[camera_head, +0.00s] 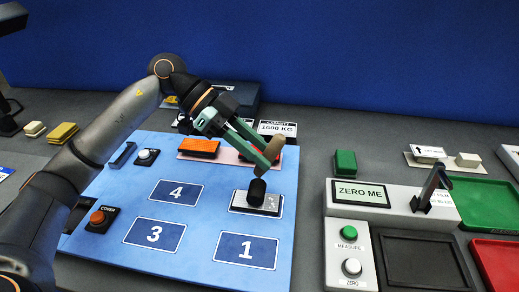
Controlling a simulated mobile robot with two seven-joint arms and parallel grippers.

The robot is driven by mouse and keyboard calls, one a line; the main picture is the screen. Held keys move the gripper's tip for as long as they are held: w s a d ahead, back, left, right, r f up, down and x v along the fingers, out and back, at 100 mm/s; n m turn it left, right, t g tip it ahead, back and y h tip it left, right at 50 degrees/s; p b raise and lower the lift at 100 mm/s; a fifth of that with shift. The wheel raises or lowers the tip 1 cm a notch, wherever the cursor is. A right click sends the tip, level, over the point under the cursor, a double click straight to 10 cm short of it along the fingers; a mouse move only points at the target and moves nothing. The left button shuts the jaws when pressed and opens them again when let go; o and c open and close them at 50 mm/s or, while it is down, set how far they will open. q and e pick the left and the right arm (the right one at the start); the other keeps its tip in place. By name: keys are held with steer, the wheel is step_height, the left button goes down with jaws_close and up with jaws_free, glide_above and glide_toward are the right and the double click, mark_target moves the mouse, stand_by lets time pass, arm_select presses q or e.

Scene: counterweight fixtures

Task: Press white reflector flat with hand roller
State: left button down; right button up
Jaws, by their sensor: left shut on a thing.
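My left gripper (262,148) has green fingers and comes down from the upper left over the blue board. It is shut on the brown handle of the hand roller (273,150). The roller's black cylinder is at the lower end, at the pale plate on the board's right side. This plate, which looks like the white reflector (272,203), is partly hidden by the black cylinder. It lies flat as far as I can see. I cannot tell whether the roller is touching it. My right gripper is not in view.
The blue board (205,222) has numbered fields 1, 3 and 4, and an orange block (198,147) on a pink strip. A blue wall closes the back.

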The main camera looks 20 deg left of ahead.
arm_select(q)
steer(key=shift+f, duration=0.6)
stand_by(0.9)
steer(key=shift+r+p, duration=0.55)
steer(key=shift+p, duration=0.15)
steer(key=shift+d+r, duration=0.1)
stand_by(0.4)
steer(key=shift+w+d+r+p, duration=0.1)
steer(key=shift+w+d+p, duration=0.1)
steer(key=shift+d+p, duration=0.55)
steer(key=shift+w+d+p, duration=0.15)
steer(key=shift+d+p, duration=0.45)
steer(key=shift+p, duration=0.2)
steer(key=shift+d, duration=0.2)
steer(key=shift+f, duration=0.75)
